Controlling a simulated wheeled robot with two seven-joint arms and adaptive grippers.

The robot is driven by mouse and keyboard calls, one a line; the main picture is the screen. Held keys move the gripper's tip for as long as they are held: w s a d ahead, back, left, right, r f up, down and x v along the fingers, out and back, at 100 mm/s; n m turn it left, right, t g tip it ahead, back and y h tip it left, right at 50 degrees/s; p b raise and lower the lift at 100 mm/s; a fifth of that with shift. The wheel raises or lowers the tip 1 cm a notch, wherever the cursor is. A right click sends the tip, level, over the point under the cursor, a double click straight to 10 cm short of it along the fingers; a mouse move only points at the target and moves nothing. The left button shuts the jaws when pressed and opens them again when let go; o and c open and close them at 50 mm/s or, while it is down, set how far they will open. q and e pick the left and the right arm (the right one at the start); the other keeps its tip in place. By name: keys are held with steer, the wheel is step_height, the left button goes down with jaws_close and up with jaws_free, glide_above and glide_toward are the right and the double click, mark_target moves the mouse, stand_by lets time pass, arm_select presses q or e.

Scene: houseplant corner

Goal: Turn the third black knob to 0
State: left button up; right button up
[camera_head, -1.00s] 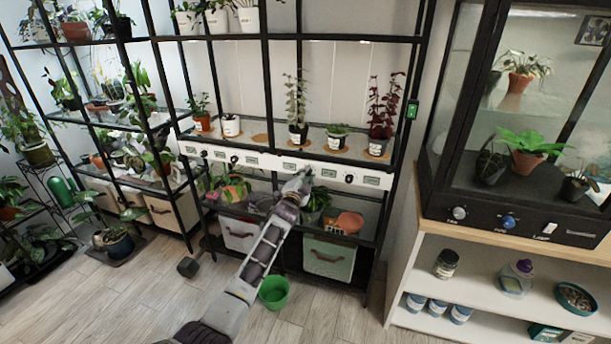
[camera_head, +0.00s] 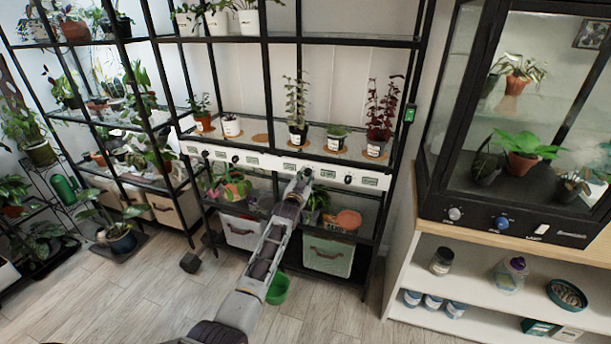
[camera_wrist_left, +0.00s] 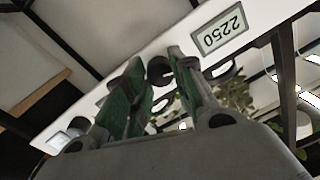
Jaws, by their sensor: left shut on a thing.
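A white control strip (camera_head: 270,162) runs along the front edge of the middle shelf, with black knobs and small displays. My left gripper (camera_head: 304,174) reaches up to the strip at the third black knob from the left, which it hides in the head view. In the left wrist view the green-padded fingers (camera_wrist_left: 158,70) stand on either side of the black knob (camera_wrist_left: 159,69), shut on it. A display (camera_wrist_left: 222,33) reading 2250 sits beside it, tilted in the picture. The knob's pointer and scale cannot be read. My right gripper is not in view.
Other black knobs sit left (camera_head: 235,158) and right (camera_head: 348,179) of the gripper. Potted plants stand on the shelf above the strip. A glass cabinet (camera_head: 510,205) is at right.

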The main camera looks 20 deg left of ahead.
arm_select(q)
steer(key=shift+f+n+p, duration=0.2)
steer(key=shift+n+p, duration=0.15)
steer(key=shift+n, duration=0.55)
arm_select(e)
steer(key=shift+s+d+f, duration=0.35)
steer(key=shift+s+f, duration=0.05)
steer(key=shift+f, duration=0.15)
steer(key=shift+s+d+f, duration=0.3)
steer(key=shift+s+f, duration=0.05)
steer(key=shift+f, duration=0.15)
arm_select(q)
steer(key=o, duration=0.9)
steer(key=shift+o, duration=0.7)
steer(key=shift+r, duration=0.1)
steer(key=shift+s, duration=0.2)
steer(key=s, duration=1.1)
steer(key=shift+s, duration=0.35)
